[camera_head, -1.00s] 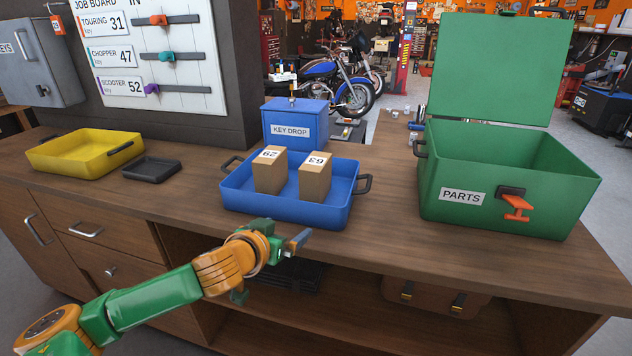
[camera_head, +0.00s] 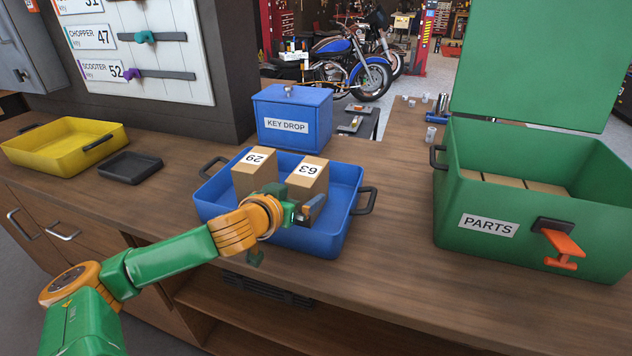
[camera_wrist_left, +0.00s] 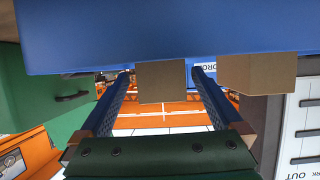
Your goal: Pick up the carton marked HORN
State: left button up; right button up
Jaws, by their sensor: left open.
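No marking HORN is readable in either view. Two brown cartons stand upright in the blue tray: one marked 29 (camera_head: 255,173) and one marked 63 (camera_head: 308,178), whose number appears upside down. My left gripper (camera_head: 308,208) is open at the tray's front side, in front of the 63 carton and partly covering it. In the left wrist view, which is upside down, one plain carton (camera_wrist_left: 163,82) shows between the open fingers, and another (camera_wrist_left: 256,72) is off to the right. Nothing is held. My right gripper is not in view.
The blue tray (camera_head: 338,226) has raised walls and side handles. A KEY DROP box (camera_head: 291,112) stands behind it. The green PARTS chest (camera_head: 488,226), lid open, stands right with several cartons (camera_head: 512,181) inside. A yellow tray (camera_head: 62,148) and small black tray (camera_head: 131,167) stand left.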

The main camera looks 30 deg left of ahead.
pick_arm(q)
jog(key=shift+w+a, duration=0.1)
jog(key=shift+w, duration=0.3)
jog(key=shift+w+p, duration=0.1)
jog(key=shift+p, duration=0.25)
jog(key=p+x, duration=0.1)
jog(key=x, duration=0.4)
jog(key=shift+s, duration=0.25)
jog(key=c, duration=1.6)
